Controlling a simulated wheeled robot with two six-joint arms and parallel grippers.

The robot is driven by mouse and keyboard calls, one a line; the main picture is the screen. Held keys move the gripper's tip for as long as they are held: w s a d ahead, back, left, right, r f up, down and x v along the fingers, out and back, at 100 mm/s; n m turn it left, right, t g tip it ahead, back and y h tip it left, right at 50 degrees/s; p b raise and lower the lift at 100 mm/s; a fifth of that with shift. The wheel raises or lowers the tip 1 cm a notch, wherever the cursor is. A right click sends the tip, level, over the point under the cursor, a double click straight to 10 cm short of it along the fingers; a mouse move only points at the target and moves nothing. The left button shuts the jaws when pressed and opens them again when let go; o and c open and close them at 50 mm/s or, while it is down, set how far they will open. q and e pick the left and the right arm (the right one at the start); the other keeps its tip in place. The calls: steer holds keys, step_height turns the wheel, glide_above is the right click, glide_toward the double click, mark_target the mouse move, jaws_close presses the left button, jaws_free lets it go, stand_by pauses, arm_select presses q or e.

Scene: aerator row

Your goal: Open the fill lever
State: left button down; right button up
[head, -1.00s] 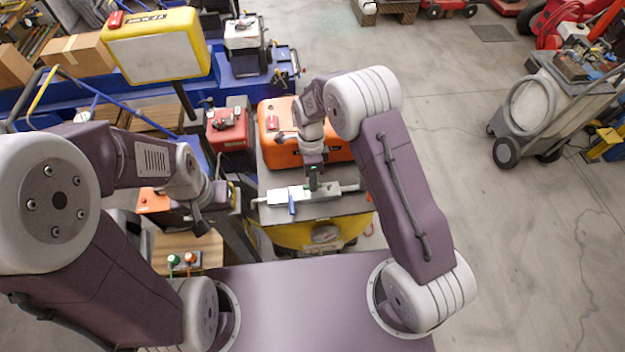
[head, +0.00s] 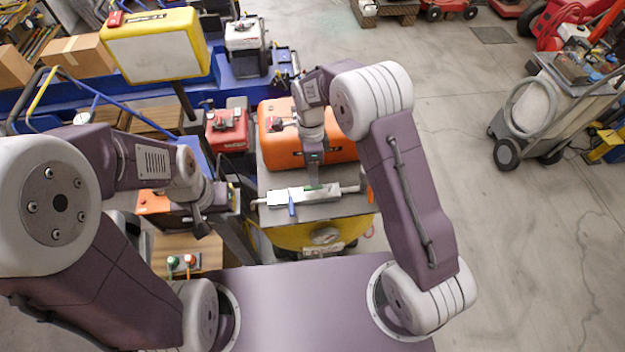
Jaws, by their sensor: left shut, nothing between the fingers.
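A pale valve block (head: 282,197) with a pipe through it lies on the grey top of a yellow machine (head: 300,237). A blue lever (head: 292,208) hangs from its front side. A small green part (head: 310,188) shows on top of the block. An orange part (head: 370,194) shows at the pipe's right end. I cannot tell which is the fill lever. My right gripper (head: 313,184) points down over the block by the green part; its fingers are too small to tell open from shut. My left gripper (head: 202,230) is shut and empty, left of the machine.
Open floor (head: 480,220) lies to the right.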

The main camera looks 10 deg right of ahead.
steer(key=r, duration=0.2)
steer(key=w+r, duration=0.1)
steer(key=r, duration=0.2)
stand_by(0.3)
